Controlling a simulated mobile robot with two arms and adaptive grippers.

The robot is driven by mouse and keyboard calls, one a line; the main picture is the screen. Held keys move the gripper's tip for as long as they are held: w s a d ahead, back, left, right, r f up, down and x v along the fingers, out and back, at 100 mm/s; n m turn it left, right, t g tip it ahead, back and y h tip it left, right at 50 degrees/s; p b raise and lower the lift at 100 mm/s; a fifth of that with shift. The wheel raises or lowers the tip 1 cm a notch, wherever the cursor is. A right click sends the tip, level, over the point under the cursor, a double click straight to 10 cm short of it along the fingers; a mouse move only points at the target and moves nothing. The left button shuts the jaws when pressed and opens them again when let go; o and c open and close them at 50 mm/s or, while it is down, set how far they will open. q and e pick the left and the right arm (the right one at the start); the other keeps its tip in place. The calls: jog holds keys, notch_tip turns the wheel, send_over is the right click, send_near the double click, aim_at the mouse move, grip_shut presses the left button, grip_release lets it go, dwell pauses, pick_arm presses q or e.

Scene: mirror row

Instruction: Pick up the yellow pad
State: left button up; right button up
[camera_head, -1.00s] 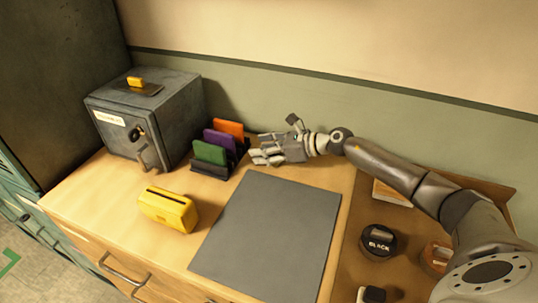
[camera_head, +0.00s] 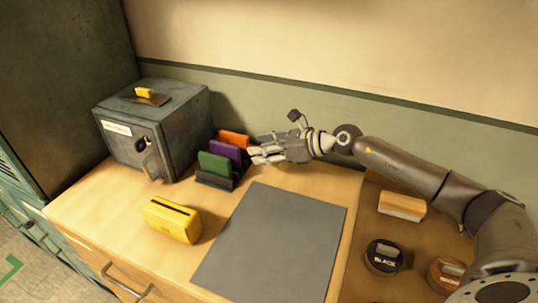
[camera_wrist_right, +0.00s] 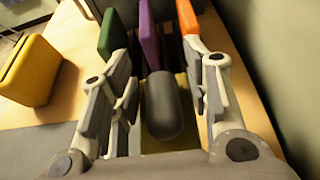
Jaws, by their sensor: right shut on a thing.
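My right gripper (camera_head: 262,150) is at the right side of a dark rack (camera_head: 214,181) that holds upright green (camera_head: 214,165), purple (camera_head: 230,155) and orange (camera_head: 233,139) pads. In the right wrist view its fingers (camera_wrist_right: 163,85) are closed in around a dull yellow surface, the yellow pad (camera_wrist_right: 181,86), mostly hidden behind a dark grey rounded part. The pad's outline is not clear, and the head view does not show it. The coloured pads stand just past the fingertips. My left gripper is out of view.
A yellow slotted box (camera_head: 172,219) stands left of a grey mat (camera_head: 275,245). A grey safe (camera_head: 150,130) with a small yellow block (camera_head: 144,92) on top stands behind. A tray at right holds a black tin (camera_head: 383,257) and a wooden block (camera_head: 401,206).

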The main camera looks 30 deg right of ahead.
jog(key=s+a+r, duration=0.6)
jog(key=a, duration=0.3)
jog(key=shift+a+r, duration=0.3)
jog(key=shift+r, duration=0.1)
jog(key=o, duration=0.4)
jog(key=shift+c, duration=1.4)
